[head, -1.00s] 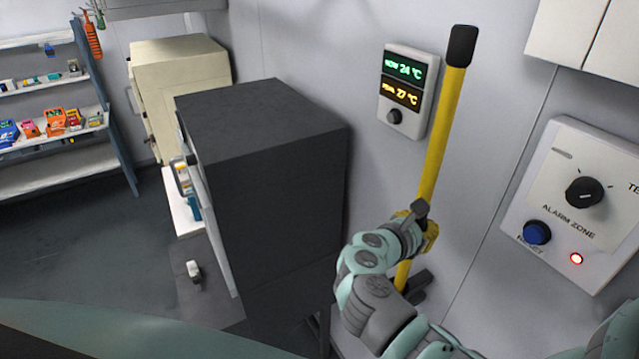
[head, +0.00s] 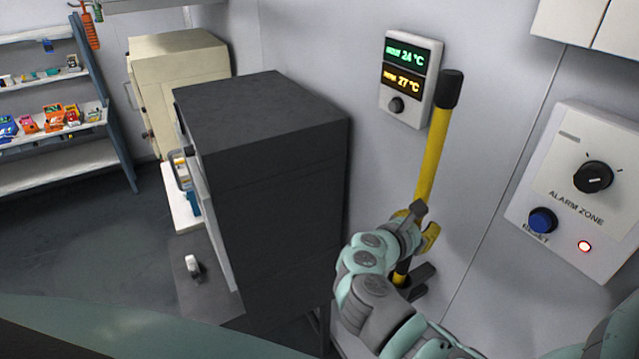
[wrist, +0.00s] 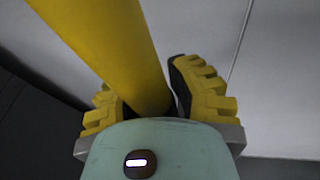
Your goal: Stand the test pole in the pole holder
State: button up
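The test pole (head: 432,155) is yellow with a black cap and leans slightly in front of the wall. My gripper (head: 415,232) is around its lower part, fingers spread, with a gap between the right finger and the pole. In the wrist view the pole (wrist: 125,45) passes between the yellow-padded fingers (wrist: 150,105), and the right pad stands clear of it. A dark bracket, apparently the pole holder (head: 420,283), shows low on the wall behind my gripper.
A dark cabinet (head: 270,150) stands close to the left of my arm. A temperature display (head: 410,80) is on the wall behind the pole's top. An alarm panel (head: 580,190) is at right. Shelves (head: 60,120) and a beige cabinet (head: 180,85) stand at far left.

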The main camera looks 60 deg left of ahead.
jog(key=o, duration=0.4)
jog(key=shift+c, duration=0.2)
jog(key=shift+s, duration=0.1)
jog(key=v, duration=1.2)
dwell(0.5)
